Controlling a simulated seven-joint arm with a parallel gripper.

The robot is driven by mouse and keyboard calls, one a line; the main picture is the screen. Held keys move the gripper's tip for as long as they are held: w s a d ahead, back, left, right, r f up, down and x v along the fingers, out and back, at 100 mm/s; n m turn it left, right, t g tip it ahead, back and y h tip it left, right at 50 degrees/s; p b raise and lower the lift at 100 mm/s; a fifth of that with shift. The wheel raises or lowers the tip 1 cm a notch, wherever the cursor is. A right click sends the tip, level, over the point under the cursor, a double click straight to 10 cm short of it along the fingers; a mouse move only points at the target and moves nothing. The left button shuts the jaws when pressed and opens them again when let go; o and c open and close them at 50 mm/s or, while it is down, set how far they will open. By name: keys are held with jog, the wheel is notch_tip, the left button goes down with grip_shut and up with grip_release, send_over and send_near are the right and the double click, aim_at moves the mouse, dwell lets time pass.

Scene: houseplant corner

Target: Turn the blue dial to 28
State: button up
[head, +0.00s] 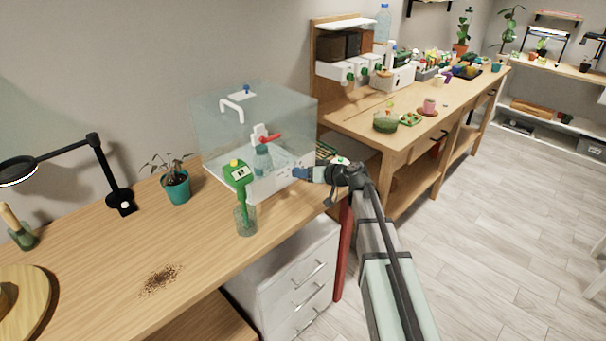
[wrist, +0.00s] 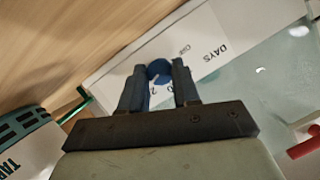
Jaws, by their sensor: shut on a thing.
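The blue dial (wrist: 159,69) sits on the white front panel (wrist: 198,40) of a clear-lidded box (head: 250,125). A pale mark shows on the dial's face. The panel carries the word "DAYS", other print and part of a scale; the fingers hide much of it, so I cannot read the dial's setting. My gripper (wrist: 159,88) is shut on the dial, one dark finger on each side of it. In the head view my gripper (head: 306,173) is at the right end of the box's front, where the dial is hard to make out.
A potted plant (head: 176,187), a black lamp (head: 122,198) and spilled soil (head: 160,279) are further left. A white drawer unit (head: 290,270) stands below.

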jog(key=m+y, duration=0.1)
jog(key=m+g, duration=0.1)
jog(key=m, duration=0.1)
jog(key=shift+w+d+f+m+y, duration=0.1)
jog(key=shift+d+m+y, duration=0.05)
jog(key=shift+m+y, duration=0.2)
jog(key=shift+y, duration=0.25)
dwell(0.3)
jog(key=o, duration=1)
jog(key=shift+o, duration=0.2)
jog(key=shift+d, duration=0.1)
jog(key=v, duration=1.3)
jog(key=shift+s+d, duration=0.2)
jog(key=shift+d, duration=0.05)
jog(key=shift+m, duration=0.25)
